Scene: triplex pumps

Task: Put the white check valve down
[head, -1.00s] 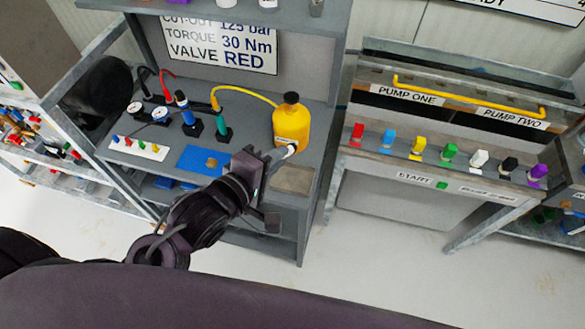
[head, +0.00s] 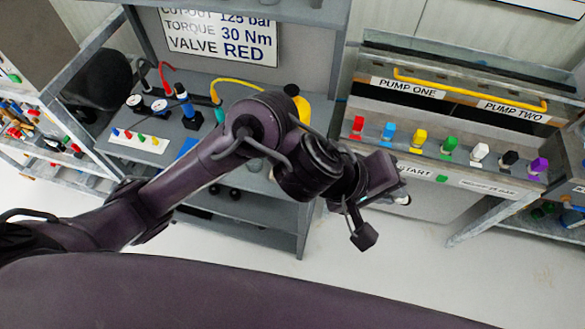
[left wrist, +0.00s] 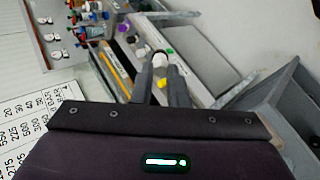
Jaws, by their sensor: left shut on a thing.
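My left gripper (head: 396,191) is in front of the pump bench, below the START label. In the left wrist view, its two fingers (left wrist: 164,80) are closed on a small white part, the white check valve (left wrist: 160,60). A bit of the valve shows past the gripper in the head view (head: 403,199); the rest is hidden by the gripper. Another white-topped valve (head: 479,152) stands in the row on the pump bench. My right gripper is not in view.
The pump bench (head: 460,180) carries red, blue, yellow, green, black and purple valves in a row. A yellow handrail (head: 470,92) runs behind them. The grey workbench (head: 232,95) with gauges and a white tray (head: 137,148) is at left, partly behind my arm.

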